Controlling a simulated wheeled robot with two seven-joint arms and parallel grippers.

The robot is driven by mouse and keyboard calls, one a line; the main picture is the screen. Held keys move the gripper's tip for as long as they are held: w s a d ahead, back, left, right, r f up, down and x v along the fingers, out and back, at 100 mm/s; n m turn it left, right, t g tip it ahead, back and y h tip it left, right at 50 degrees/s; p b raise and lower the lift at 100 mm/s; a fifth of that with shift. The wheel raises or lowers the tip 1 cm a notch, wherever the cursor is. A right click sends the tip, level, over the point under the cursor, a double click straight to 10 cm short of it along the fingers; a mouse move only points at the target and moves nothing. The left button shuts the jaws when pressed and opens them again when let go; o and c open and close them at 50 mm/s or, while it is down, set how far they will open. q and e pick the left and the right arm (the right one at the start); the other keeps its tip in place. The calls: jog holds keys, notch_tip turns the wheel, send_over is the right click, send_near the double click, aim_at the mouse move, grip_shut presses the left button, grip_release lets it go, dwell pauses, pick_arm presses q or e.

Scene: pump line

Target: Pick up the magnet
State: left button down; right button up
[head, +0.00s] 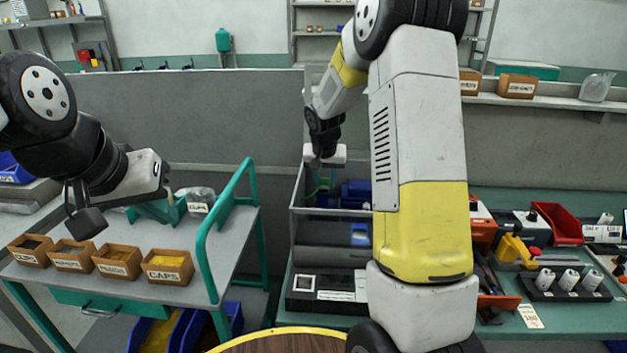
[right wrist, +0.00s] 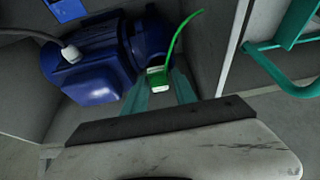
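I cannot tell for sure which thing is the magnet. My right gripper (head: 324,162) hangs above the grey bay with the blue motor (head: 356,193).
The cart (head: 225,250) has a teal rail (head: 207,245) and several labelled brown boxes (head: 167,266). The right bench holds a yellow tool (head: 513,250), a red bin (head: 560,222) and a black block with white cylinders (head: 566,284). My right arm hides the bench's middle.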

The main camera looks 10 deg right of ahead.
grip_shut()
jog(key=shift+r, duration=0.1)
